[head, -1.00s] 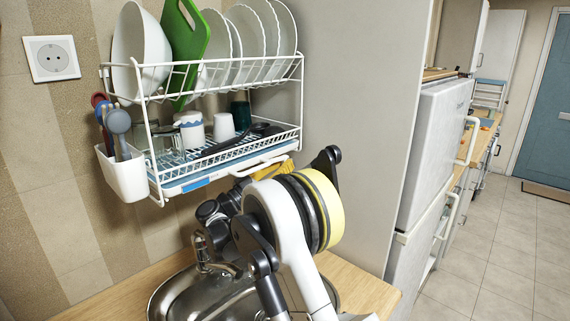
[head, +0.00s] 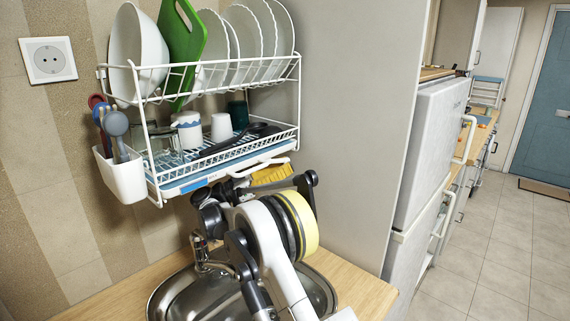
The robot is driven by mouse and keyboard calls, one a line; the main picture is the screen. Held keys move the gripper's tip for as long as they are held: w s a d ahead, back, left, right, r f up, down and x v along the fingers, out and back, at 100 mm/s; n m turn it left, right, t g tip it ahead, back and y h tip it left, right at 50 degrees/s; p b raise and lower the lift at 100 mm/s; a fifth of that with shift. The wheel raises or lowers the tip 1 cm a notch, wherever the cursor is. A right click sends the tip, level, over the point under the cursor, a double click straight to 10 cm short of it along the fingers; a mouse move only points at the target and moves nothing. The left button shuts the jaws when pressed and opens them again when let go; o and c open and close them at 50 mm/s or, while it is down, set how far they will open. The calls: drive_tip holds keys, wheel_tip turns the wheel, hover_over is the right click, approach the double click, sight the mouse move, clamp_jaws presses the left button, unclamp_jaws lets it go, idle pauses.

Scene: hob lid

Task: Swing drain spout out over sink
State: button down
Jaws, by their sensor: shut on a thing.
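The white drain spout (head: 262,165) shows at the front underside of the dish rack's drip tray (head: 225,172), above the sink. My gripper (head: 228,189) is a dark shape just below the tray's front edge, close to the spout. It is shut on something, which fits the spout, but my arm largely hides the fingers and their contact. The steel sink (head: 172,300) lies below, set in a wooden counter, with my arm across its right part.
The white two-tier rack (head: 149,131) holds plates, a bowl, a green board and cups. A utensil holder (head: 123,177) hangs at its left. A yellow brush-like item (head: 270,175) is under the tray. The tap (head: 198,250) stands behind the sink. A tall pale panel (head: 350,120) bounds the right.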

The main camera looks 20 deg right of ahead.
drive_tip(key=shift+s+m+g+y, duration=0.15)
drive_tip(key=shift+m+g, duration=0.2)
drive_tip(key=shift+g, duration=0.35)
drive_tip(key=shift+s+m+g+y, duration=0.15)
drive_tip(key=shift+m+g, duration=0.2)
drive_tip(key=shift+g, duration=0.35)
drive_tip(key=shift+a, duration=0.1)
drive_tip(key=c, duration=1.4)
unclamp_jaws()
